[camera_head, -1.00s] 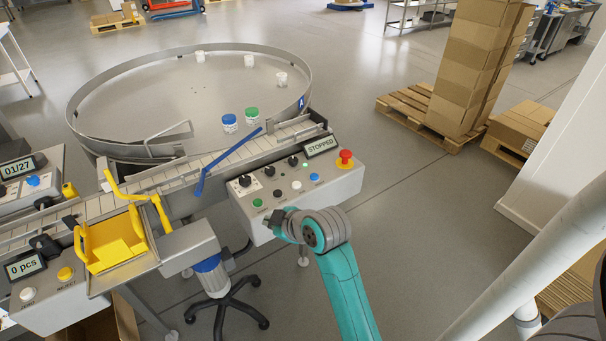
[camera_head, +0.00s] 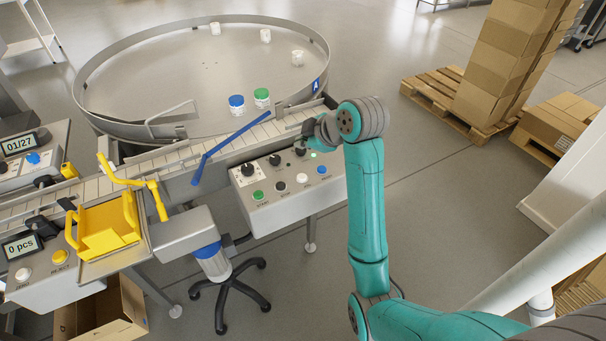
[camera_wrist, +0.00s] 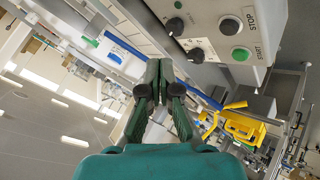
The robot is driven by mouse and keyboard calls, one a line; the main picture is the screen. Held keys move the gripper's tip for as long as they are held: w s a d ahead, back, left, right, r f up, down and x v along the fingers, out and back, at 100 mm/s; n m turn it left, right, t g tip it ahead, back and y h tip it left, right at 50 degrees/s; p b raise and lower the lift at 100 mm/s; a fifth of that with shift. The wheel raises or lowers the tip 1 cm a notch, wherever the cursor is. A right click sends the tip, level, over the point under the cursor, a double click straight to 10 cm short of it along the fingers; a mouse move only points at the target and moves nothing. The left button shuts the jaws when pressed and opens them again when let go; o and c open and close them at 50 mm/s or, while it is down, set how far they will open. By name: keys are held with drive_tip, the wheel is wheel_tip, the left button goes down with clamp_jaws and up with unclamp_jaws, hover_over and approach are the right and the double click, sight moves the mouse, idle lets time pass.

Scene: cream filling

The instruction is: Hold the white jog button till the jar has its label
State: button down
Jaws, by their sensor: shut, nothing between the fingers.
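The white button (camera_head: 302,178) is on the sloped grey control panel (camera_head: 285,205), between a black and a blue button. Its caption is too small to read, and I cannot see it in the wrist view. My gripper (camera_head: 310,130) is over the panel's far edge, beyond the white button and apart from it. Its fingers are together and empty in the wrist view (camera_wrist: 160,66). A blue-lidded jar (camera_head: 237,105) and a green-lidded jar (camera_head: 262,98) stand near the conveyor side of the round table (camera_head: 200,75).
The green start button (camera_wrist: 241,54) and dark stop button (camera_wrist: 229,25) show in the wrist view. Black knobs (camera_head: 275,160) rise from the panel near my gripper. A blue guide bar (camera_head: 230,145) crosses the conveyor. My arm hides the panel's display and red button.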

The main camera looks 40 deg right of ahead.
sight(303, 177)
drive_tip(key=shift+f, duration=0.1)
drive_tip(key=shift+f, duration=4.3)
drive_tip(key=shift+f, duration=0.1)
drive_tip(key=shift+f, duration=0.35)
